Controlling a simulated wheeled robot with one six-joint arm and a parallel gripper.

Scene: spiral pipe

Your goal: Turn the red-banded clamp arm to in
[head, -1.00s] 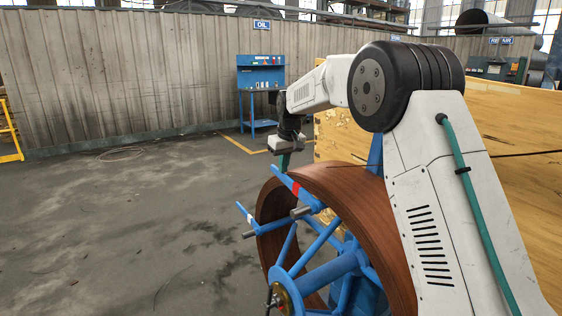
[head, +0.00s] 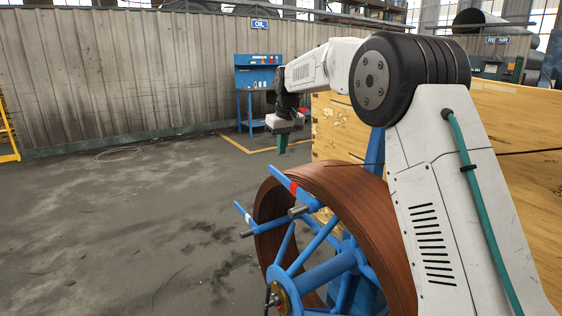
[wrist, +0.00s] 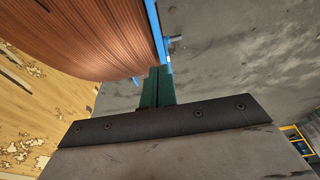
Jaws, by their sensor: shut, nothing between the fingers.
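The red-banded clamp arm (head: 284,182) is a blue bar with a red band at the upper left rim of the brown pipe coil (head: 345,178). It slants up and left, its free end standing out past the coil's edge. In the wrist view a blue bar (wrist: 154,22) runs along the coil's edge; its band is not clear there. My gripper (head: 281,147), with green fingers, is shut and empty. In the head view it is above and beyond the arm's free end, apart from it. In the wrist view the fingertips (wrist: 160,70) appear near the bar's end.
A white-banded blue arm (head: 243,213) stands left of the red-banded one, with grey pins beside them. Blue spokes and a hub (head: 325,272) fill the coil's middle. A wooden crate wall (head: 340,135) is behind. Open floor (head: 120,230) lies left.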

